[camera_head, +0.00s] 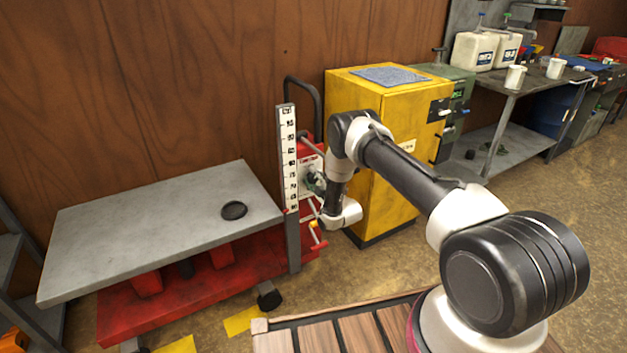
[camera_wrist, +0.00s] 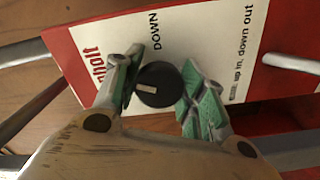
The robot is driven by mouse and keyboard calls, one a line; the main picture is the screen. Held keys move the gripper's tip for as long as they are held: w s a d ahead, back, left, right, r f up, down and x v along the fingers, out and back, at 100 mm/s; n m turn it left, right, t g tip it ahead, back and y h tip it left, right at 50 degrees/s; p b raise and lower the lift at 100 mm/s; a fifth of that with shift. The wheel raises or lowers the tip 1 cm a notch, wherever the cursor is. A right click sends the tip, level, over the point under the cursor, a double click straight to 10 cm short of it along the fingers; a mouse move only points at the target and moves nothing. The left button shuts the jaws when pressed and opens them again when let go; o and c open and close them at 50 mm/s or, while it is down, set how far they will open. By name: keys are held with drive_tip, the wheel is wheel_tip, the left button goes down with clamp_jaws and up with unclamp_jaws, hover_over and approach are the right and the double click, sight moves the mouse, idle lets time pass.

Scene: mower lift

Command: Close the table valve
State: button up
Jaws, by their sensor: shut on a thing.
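The table valve is a round black knob (camera_wrist: 157,86) with a pale pointer mark, on a white and red panel (camera_wrist: 215,45) in the wrist view. The word "DOWN" is printed beside the knob, and "up in, down out" is further right. My gripper (camera_head: 316,184) is at the panel on the red column of the lift table. In the wrist view its green-padded fingers are shut on the knob, one on each side. In the head view my gripper and wrist hide the knob. The grey lift table top (camera_head: 130,222) is left of the column.
A black round disc (camera_head: 233,210) lies on the table top. A white scale post (camera_head: 288,155) stands just left of my gripper. A yellow cabinet (camera_head: 385,190) is close behind my arm. Metal rods (camera_wrist: 293,65) flank the knob. A wooden pallet (camera_head: 330,330) lies in front.

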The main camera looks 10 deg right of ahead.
drive_tip(key=n, duration=0.4)
drive_tip(key=shift+n, duration=0.4)
idle(0.4)
drive_tip(key=o, duration=1)
drive_tip(key=shift+o, duration=0.2)
drive_tip(key=v, duration=1.2)
